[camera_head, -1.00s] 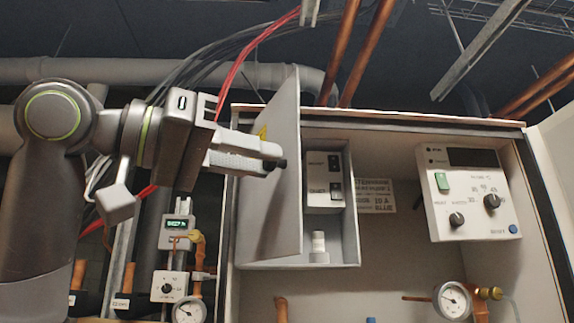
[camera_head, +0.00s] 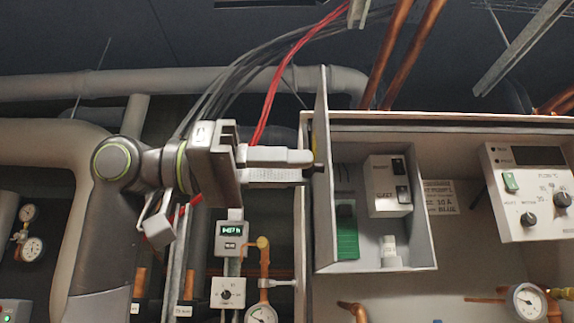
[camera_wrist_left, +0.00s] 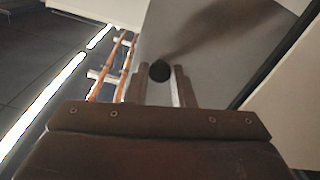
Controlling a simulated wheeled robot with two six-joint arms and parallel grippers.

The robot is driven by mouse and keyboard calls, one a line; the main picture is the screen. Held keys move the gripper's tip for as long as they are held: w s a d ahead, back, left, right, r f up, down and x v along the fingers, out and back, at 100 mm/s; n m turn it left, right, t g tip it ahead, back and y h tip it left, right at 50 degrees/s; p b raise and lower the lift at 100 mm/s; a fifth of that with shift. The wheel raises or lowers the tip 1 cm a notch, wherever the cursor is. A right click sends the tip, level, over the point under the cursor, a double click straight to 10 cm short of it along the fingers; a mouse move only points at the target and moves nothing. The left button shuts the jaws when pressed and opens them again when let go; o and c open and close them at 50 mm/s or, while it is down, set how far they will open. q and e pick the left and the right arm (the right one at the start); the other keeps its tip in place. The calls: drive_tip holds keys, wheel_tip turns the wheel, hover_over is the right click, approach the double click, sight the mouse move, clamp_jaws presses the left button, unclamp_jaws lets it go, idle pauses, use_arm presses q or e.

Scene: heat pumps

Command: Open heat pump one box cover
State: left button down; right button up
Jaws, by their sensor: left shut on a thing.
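The small grey box (camera_head: 425,240) is mounted inside the larger cabinet, and its cover (camera_head: 322,215) stands swung open on the left, nearly edge-on to the head view. Inside the box are a white switch unit (camera_head: 389,187), a green component (camera_head: 347,232) and a pale cylindrical part (camera_head: 389,250). My left gripper (camera_head: 316,168) is at the cover's outer face, shut on its black knob. In the left wrist view the knob (camera_wrist_left: 160,71) sits between the two fingers (camera_wrist_left: 157,85) against the grey cover (camera_wrist_left: 205,40). My right gripper is not in view.
A control panel (camera_head: 527,190) with knobs is at the right inside the cabinet. A gauge (camera_head: 528,301) sits below it. A digital meter (camera_head: 231,238) and a dial box (camera_head: 228,293) stand below my left gripper. Red cables (camera_head: 275,90) and copper pipes (camera_head: 402,50) run above.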

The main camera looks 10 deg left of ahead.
use_arm(q)
drive_tip(key=shift+r, duration=0.1)
drive_tip(key=c, duration=1.5)
unclamp_jaws()
drive_tip(key=shift+c, duration=0.2)
drive_tip(key=o, duration=0.3)
drive_tip(key=shift+d, duration=0.15)
drive_tip(key=b+v, duration=0.4)
drive_tip(key=v, duration=1.3)
drive_tip(key=shift+a, duration=0.3)
drive_tip(key=shift+s, duration=0.1)
